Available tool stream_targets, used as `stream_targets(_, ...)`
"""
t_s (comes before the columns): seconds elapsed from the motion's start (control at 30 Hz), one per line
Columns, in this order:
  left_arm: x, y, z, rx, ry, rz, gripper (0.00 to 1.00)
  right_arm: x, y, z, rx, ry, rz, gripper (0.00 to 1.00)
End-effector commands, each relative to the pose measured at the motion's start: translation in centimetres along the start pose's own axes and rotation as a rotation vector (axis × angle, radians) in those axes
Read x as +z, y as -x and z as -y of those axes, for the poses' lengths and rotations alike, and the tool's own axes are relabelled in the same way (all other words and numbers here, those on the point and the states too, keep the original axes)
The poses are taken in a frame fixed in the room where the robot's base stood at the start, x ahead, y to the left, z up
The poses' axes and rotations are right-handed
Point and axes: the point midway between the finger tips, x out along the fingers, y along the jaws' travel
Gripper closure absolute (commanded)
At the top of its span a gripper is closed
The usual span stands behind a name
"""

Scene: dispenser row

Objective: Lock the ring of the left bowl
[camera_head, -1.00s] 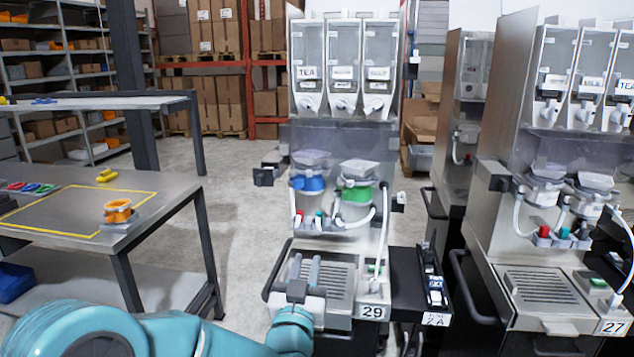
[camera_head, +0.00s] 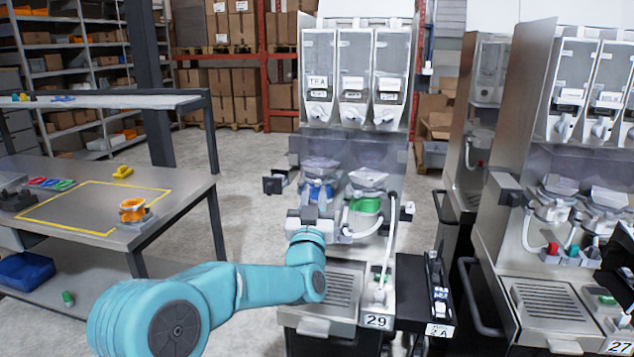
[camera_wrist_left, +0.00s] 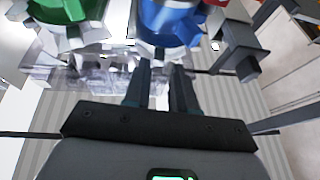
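The left bowl of machine 29 has a blue ring (camera_head: 321,192), partly hidden in the head view by my left gripper (camera_head: 304,214). The blue ring is large at the top of the left wrist view (camera_wrist_left: 170,22). My left gripper (camera_wrist_left: 160,72) has its two dark fingers apart, with an empty gap between them. The fingertips point at the ring's lower part; I cannot tell if they touch it. The right bowl has a green ring (camera_head: 366,205), which also shows in the left wrist view (camera_wrist_left: 68,12). My right gripper is not in view.
The drip tray (camera_head: 338,290) lies below my left gripper. A black side holder (camera_head: 425,292) sticks out at the machine's right. Machine 27 (camera_head: 550,235) stands to the right. A table (camera_head: 165,190) with an orange ring (camera_head: 132,208) is at the left.

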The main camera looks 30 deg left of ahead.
Motion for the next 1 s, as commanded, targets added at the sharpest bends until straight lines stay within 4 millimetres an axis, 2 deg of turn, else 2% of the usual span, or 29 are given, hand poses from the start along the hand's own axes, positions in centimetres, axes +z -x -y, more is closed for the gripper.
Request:
stream_targets(0.1,-0.1,-1.4,-0.1,0.001,0.000,0.000,0.74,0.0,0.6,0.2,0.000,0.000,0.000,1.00)
stream_targets(0.2,0.1,-2.0,-0.2,0.001,0.000,0.000,0.74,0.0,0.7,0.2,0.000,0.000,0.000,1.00)
stream_targets(0.47,0.1,-2.2,-0.3,0.001,0.000,0.000,0.74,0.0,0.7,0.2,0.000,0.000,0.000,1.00)
stream_targets(0.5,0.1,-2.2,-0.3,0.001,0.000,0.000,0.78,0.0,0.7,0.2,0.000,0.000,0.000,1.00)
stream_targets(0.57,0.1,-2.2,-0.3,0.001,0.000,0.000,0.97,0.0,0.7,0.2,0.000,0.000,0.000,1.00)
stream_targets(0.6,0.1,-2.2,-0.3,0.001,0.000,0.000,1.00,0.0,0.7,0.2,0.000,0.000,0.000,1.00)
stream_targets(0.73,0.2,-2.1,-0.2,0.002,0.001,0.000,1.00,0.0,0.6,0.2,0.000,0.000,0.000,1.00)
stream_targets(0.87,0.6,-2.0,0.1,0.029,0.014,-0.005,1.00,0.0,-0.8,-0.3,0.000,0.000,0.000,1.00)
stream_targets(1.0,1.0,-1.9,0.9,0.110,0.048,-0.010,1.00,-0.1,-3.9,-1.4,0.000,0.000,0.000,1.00)
